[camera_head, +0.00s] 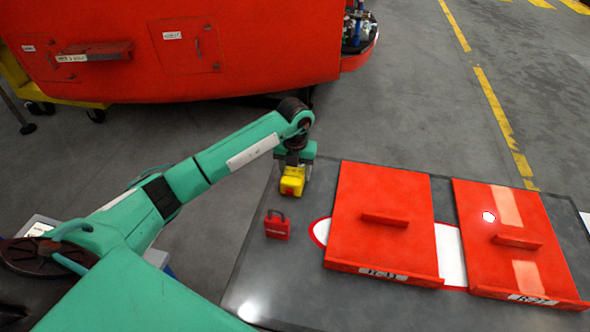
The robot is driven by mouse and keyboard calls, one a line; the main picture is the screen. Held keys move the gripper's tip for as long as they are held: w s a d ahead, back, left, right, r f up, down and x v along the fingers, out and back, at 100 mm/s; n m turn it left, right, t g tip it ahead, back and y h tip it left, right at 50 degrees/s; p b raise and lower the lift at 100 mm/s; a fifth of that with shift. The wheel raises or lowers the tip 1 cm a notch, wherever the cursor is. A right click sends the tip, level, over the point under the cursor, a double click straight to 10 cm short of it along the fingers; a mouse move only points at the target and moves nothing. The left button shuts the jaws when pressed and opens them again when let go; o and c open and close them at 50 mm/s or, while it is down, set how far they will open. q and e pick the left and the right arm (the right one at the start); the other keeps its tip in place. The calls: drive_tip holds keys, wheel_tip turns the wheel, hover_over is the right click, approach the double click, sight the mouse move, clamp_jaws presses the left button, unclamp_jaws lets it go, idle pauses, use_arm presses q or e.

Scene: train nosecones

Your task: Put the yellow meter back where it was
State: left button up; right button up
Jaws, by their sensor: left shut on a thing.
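The yellow meter (292,181) is a small yellow block at the far left part of the dark grey table (275,285). My left gripper (295,165) reaches in from the left, points down and is shut on the meter from above. The gripper hides the meter's upper part. I cannot tell whether the meter touches the table or hangs just above it. My right gripper is not in view.
A small red case (277,227) with a dark handle stands just in front of the meter. Two red panels with handles, one left (375,240) and one right (540,262), lie on the table to the right. A large red nosecone (240,75) stands behind.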

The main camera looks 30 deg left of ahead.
sight(295, 169)
use_arm(q)
drive_tip(key=shift+f, duration=0.1)
drive_tip(key=o, duration=1.4)
drive_tip(key=shift+c, duration=0.2)
drive_tip(key=shift+r, duration=0.55)
wheel_tip(295, 169, up, 11)
drive_tip(key=b, duration=0.4)
drive_tip(key=shift+r, duration=0.15)
